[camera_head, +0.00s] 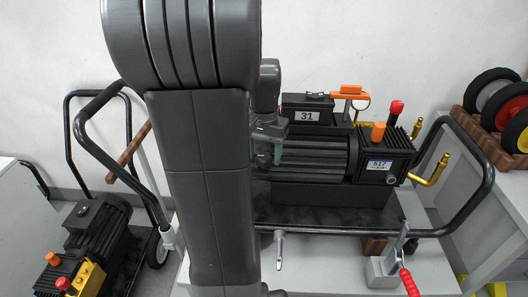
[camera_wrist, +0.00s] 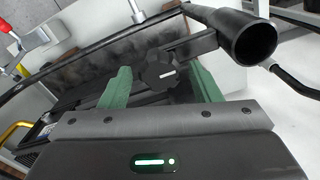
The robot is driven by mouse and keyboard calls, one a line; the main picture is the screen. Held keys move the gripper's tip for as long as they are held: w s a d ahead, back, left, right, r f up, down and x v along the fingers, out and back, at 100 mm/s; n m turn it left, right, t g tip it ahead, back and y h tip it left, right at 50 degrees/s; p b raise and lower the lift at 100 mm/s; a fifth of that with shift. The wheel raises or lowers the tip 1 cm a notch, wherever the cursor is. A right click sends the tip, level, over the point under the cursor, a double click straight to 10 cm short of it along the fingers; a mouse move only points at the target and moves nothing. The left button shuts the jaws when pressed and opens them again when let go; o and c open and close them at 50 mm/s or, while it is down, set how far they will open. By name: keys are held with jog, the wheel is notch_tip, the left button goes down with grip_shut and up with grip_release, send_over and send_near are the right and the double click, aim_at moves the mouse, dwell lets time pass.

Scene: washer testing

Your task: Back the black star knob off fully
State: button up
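The black star knob (camera_wrist: 161,70) shows in the wrist view, with a short white line on its face. It sits at the end of a dark bar. My gripper (camera_wrist: 158,67) has its two green fingers spread, one on each side of the knob, with visible gaps between them and it. How deep the knob lies between the fingers is unclear. In the head view my gripper (camera_head: 277,148) is at the left end of the ribbed black pump (camera_head: 318,158); the knob is hidden there behind my arm.
A black tube with an open end (camera_wrist: 248,38) lies close right of the knob in the wrist view. The cart's black rail (camera_head: 345,232) runs in front of the pump. A red-handled clamp (camera_head: 409,281) stands at front right. Another pump (camera_head: 98,226) is at left.

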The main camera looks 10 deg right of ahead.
aim_at(264, 156)
notch_tip(264, 156, up, 14)
jog(key=p, duration=0.1)
dwell(0.6)
jog(key=shift+f, duration=0.1)
notch_tip(264, 156, down, 14)
jog(key=shift+b, duration=0.55)
dwell(0.3)
